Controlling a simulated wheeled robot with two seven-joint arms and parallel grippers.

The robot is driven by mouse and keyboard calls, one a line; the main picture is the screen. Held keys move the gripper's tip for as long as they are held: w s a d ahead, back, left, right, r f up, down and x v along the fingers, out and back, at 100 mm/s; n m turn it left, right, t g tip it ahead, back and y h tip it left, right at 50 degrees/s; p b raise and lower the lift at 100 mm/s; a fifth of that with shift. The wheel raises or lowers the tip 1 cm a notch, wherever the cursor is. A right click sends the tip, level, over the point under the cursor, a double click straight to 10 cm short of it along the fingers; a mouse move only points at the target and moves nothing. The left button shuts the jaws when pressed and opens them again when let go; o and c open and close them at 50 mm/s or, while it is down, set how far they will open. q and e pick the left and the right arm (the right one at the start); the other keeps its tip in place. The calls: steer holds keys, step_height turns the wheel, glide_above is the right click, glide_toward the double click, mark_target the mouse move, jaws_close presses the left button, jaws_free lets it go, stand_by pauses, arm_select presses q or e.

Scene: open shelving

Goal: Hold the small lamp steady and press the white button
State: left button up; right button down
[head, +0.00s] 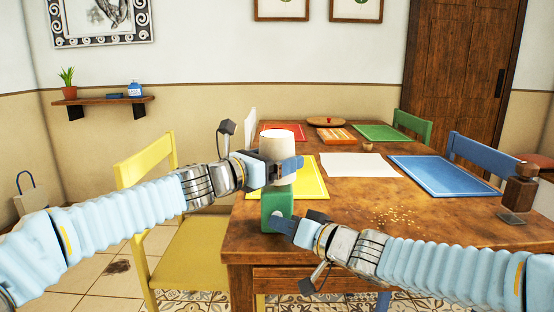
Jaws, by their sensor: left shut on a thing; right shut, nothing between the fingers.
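The small lamp has a white cylindrical shade (277,146) and a green block base (277,201). It stands upright at the near left corner of the wooden table. My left gripper (284,170) is shut on the lamp, across the lower part of its white shade. My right gripper (278,224) is shut and empty, with its tip at the lower front of the green base. I cannot tell whether it touches the base. I cannot make out the white button; the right gripper covers part of the base's lower front.
The wooden table (350,223) carries a yellow mat (313,182), blue mat (440,176), white sheet (358,165) and scattered crumbs (393,216). A yellow chair (146,161) stands left, a blue chair (474,158) right. A wooden grinder (519,190) stands at the right edge.

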steer(key=shift+s, duration=0.5)
